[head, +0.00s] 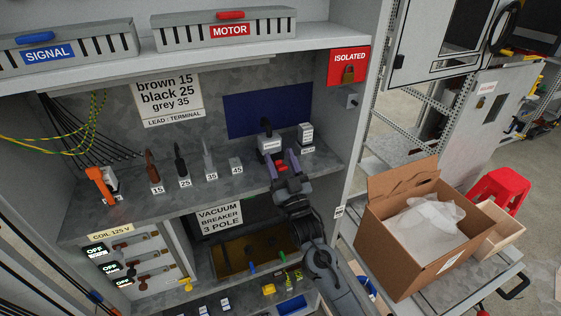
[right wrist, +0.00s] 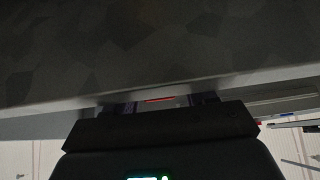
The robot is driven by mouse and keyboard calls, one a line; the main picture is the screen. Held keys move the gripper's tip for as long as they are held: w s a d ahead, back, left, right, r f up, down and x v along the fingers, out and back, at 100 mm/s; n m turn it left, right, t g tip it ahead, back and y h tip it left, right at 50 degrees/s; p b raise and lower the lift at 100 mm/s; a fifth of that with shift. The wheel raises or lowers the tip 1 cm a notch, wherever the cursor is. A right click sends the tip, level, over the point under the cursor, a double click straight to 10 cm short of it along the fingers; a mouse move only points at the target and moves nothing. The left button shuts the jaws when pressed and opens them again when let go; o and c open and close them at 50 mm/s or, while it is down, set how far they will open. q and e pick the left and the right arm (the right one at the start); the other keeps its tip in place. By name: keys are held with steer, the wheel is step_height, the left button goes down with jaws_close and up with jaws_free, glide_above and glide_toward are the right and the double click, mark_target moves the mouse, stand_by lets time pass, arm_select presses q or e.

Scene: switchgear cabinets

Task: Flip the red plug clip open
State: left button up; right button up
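A grey plug housing (head: 271,143) with a black top stands on the cabinet's middle shelf, right of the numbered terminals. A small red piece (head: 281,168), which looks like the clip, shows below the housing at the shelf's front edge. My right gripper (head: 285,164) reaches up from below, its fingers apart on either side of the red piece. In the right wrist view the red piece (right wrist: 160,99) is a thin strip between the fingertips, with gaps at its sides. Whether the clip is open or closed cannot be told. My left gripper is not seen.
Terminals marked 15 (head: 155,175), 25, 35 and 45 stand left of the plug. A small labelled block (head: 305,137) stands close on its right. An orange-handled part (head: 100,187) is at the shelf's left. A cardboard box (head: 412,245) is outside, to the right.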

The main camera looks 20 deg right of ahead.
steer(key=shift+s, duration=0.1)
steer(key=b+v, duration=0.1)
steer(key=v, duration=0.9)
steer(key=shift+s+f, duration=0.2)
steer(key=shift+s, duration=0.1)
